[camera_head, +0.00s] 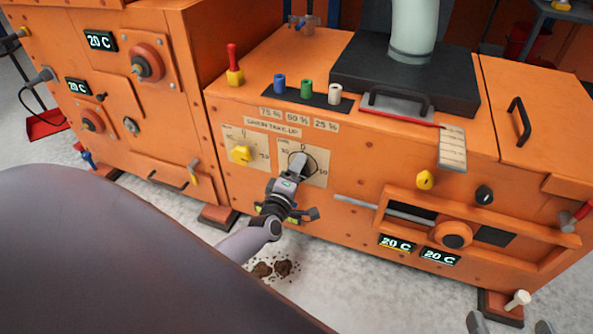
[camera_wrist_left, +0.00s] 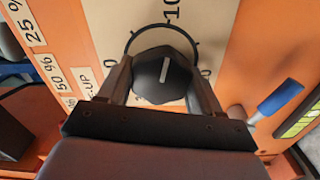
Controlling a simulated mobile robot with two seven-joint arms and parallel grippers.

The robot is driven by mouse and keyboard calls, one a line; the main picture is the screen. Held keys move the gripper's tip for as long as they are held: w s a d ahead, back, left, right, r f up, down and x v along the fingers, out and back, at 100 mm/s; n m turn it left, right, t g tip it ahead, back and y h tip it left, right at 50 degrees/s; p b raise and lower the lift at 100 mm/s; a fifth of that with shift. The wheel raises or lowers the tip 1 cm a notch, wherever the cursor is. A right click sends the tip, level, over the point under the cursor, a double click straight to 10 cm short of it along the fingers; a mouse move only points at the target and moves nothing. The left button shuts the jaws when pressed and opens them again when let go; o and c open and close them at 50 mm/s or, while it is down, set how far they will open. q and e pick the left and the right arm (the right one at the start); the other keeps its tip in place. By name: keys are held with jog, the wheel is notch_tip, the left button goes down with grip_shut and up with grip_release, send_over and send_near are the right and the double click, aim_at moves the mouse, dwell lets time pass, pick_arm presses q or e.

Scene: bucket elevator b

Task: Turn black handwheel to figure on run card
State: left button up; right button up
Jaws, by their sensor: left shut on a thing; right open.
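The black handwheel (camera_wrist_left: 165,72) is a faceted black knob with a white pointer line. In the left wrist view it sits between the two jaws of my left gripper (camera_wrist_left: 163,85), which is shut on it. The pointer line aims up, close to the figure 10 on the dial. In the head view my left gripper (camera_head: 299,166) covers most of the handwheel in front of its pale scale plate (camera_head: 319,178). A pale card with lines (camera_head: 452,148), perhaps the run card, hangs over the machine's edge; its writing is unreadable. My right gripper (camera_head: 510,325) shows only as two separated grey tips at the bottom edge.
A yellow knob (camera_head: 240,154) sits on the plate left of the handwheel. Blue, green and white pegs (camera_head: 307,88) stand above it. A yellow knob (camera_head: 425,180), a black knob (camera_head: 484,195) and a protruding rail frame (camera_head: 480,225) are to the right. Brown spilled matter (camera_head: 284,267) lies on the floor.

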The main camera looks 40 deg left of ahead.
dwell(0.5)
pick_arm(q)
jog(key=o, duration=1)
jog(key=shift+s, duration=0.35)
jog(key=p+v, duration=0.3)
jog(key=v, duration=0.3)
jog(key=shift+s, duration=0.25)
pick_arm(e)
jog(key=shift+w+a+f+m+g+y, duration=0.15)
jog(key=shift+a+m+g, duration=0.1)
jog(key=shift+a+g, duration=0.15)
jog(key=shift+w+a+f+m+g+y, duration=0.1)
jog(key=shift+w+a+m+g+y, duration=0.05)
jog(key=shift+a+m+g, duration=0.2)
pick_arm(q)
jog(key=shift+d, duration=0.1)
